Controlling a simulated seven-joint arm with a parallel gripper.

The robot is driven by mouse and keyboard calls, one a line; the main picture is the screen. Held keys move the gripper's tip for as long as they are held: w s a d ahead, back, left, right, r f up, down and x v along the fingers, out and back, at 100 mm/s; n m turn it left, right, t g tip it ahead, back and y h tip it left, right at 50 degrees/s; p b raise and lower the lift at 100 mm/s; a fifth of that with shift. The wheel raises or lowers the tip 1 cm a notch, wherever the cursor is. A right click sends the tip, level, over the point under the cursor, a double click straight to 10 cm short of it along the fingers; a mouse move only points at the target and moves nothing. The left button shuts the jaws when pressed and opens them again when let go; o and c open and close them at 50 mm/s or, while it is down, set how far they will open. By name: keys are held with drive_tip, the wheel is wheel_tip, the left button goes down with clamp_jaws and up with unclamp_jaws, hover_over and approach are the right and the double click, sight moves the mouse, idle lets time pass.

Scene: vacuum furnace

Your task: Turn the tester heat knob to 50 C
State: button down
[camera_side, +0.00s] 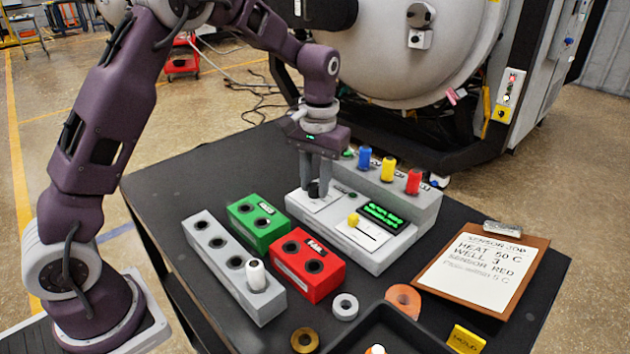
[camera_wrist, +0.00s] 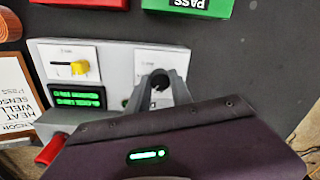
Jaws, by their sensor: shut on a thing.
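The grey tester (camera_side: 385,255) stands on the dark table, with a black heat knob (camera_side: 314,190) on a white panel at its left. My gripper (camera_side: 318,182) points down over that panel and is shut on the knob. The wrist view shows my gripper (camera_wrist: 161,82) with the knob (camera_wrist: 160,77) between the fingertips, mostly hidden. The knob's pointer and scale cannot be read. The tester's green-lit display (camera_side: 385,217) also shows in the wrist view (camera_wrist: 77,97), its text too small to read. A clipboard note (camera_side: 480,265) says heat 50 C, well 3, sensor red.
A yellow slider knob (camera_side: 353,220) sits beside the display. Blue (camera_side: 364,158), yellow (camera_side: 387,169) and red (camera_side: 413,181) sensors stand along the tester's back. Green (camera_side: 258,222) and red (camera_side: 307,264) boxes and a grey block (camera_side: 225,258) stand in front. A black tray (camera_side: 365,335) is nearby.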

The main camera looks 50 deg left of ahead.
sight(317, 186)
drive_tip(key=n, duration=0.3)
drive_tip(key=shift+n, duration=0.3)
drive_tip(key=shift+w+n, duration=0.1)
drive_tip(key=shift+n, duration=1.8)
drive_tip(key=c, duration=1.1)
unclamp_jaws()
drive_tip(key=shift+c, duration=0.2)
wheel_tip(317, 186, up, 7)
drive_tip(key=shift+w+r, duration=0.1)
